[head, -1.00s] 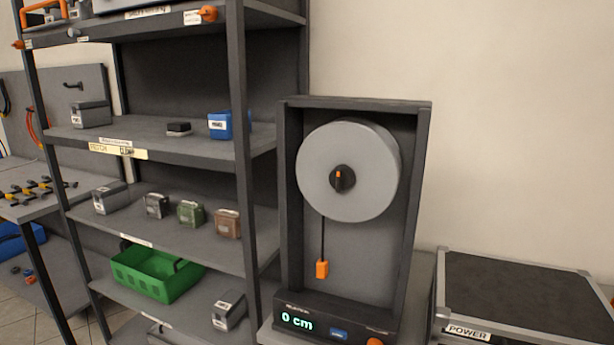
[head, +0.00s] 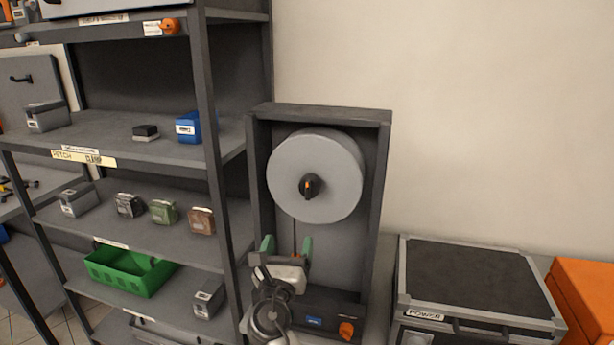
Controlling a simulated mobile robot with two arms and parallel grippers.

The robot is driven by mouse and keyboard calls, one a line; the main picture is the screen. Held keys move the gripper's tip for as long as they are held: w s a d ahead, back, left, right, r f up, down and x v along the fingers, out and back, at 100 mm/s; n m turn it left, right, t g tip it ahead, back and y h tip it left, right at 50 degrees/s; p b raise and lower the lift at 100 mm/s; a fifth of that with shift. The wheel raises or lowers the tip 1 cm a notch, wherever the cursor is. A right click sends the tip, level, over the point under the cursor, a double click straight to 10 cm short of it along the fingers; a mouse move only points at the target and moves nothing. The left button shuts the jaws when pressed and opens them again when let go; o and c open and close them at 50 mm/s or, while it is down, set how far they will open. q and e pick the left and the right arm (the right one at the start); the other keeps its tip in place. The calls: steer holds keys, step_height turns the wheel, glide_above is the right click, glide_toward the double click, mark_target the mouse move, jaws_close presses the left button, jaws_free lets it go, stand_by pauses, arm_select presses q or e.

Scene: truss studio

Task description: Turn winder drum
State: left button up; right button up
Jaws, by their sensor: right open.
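The winder drum (head: 336,165) is a large grey disc inside a dark upright frame (head: 382,190). At its centre is a black knob (head: 309,187) with an orange mark. A thin cord hangs from the drum. The orange weight seen on it before is hidden behind my right gripper (head: 287,246). That gripper is below the drum, in front of the frame's lower part, with its two green-tipped fingers pointing up, apart and empty. It does not touch the knob. My arm hides the number display on the base. My left gripper is not in view.
A dark shelf rack (head: 215,130) stands close on the left, with small boxes and a green crate (head: 130,270). A black case marked POWER (head: 475,275) and an orange box (head: 585,300) are on the right. An orange knob (head: 347,330) is on the winder's base.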

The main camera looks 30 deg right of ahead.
steer(key=h, duration=0.2)
glide_toward(306, 193)
steer(key=r, duration=0.1)
steer(key=shift+g, duration=0.4)
steer(key=p+x, duration=0.3)
steer(key=x, duration=0.6)
steer(key=shift+w+p, duration=0.15)
steer(key=shift+p, duration=0.2)
steer(key=shift+w+d+r, duration=0.1)
steer(key=shift+w+d, duration=0.3)
steer(key=shift+d, duration=0.1)
steer(key=shift+c, duration=0.3)
steer(key=c, duration=1.2)
